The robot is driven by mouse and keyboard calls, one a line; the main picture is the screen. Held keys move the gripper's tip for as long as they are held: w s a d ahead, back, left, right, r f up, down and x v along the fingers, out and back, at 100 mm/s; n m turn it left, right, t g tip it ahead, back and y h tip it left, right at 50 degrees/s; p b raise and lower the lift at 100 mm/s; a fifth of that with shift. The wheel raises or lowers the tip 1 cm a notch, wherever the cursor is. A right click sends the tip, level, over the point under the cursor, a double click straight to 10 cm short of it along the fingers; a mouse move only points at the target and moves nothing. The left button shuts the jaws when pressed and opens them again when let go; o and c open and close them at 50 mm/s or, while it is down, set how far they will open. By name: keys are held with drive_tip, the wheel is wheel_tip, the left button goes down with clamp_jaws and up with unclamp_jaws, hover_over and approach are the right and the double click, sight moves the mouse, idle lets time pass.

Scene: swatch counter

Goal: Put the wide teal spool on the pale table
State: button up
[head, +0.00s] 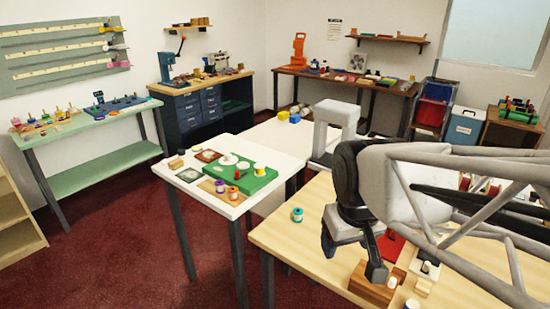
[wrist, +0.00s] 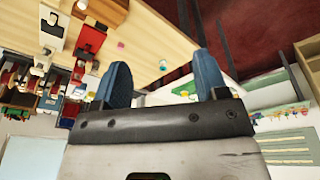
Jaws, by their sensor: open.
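My gripper (head: 353,254) is open and empty, above the wood table to the right of the spool. A white-topped table (head: 203,222) stands behind to the left; which table counts as pale is unclear.
The white table bears a green board (head: 243,182), orange-ended spools (head: 233,193) and dark trays. A grey arch-shaped stand (head: 336,112) rises behind my arm. Wooden blocks and a red piece (head: 390,243) lie by my gripper. The wood table's left front part is clear.

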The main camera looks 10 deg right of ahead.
drive_tip(key=shift+m, duration=0.8)
drive_tip(key=shift+s+f, duration=0.2)
drive_tip(key=shift+s, duration=0.8)
drive_tip(key=shift+s+f, duration=0.15)
drive_tip(key=shift+s, duration=0.85)
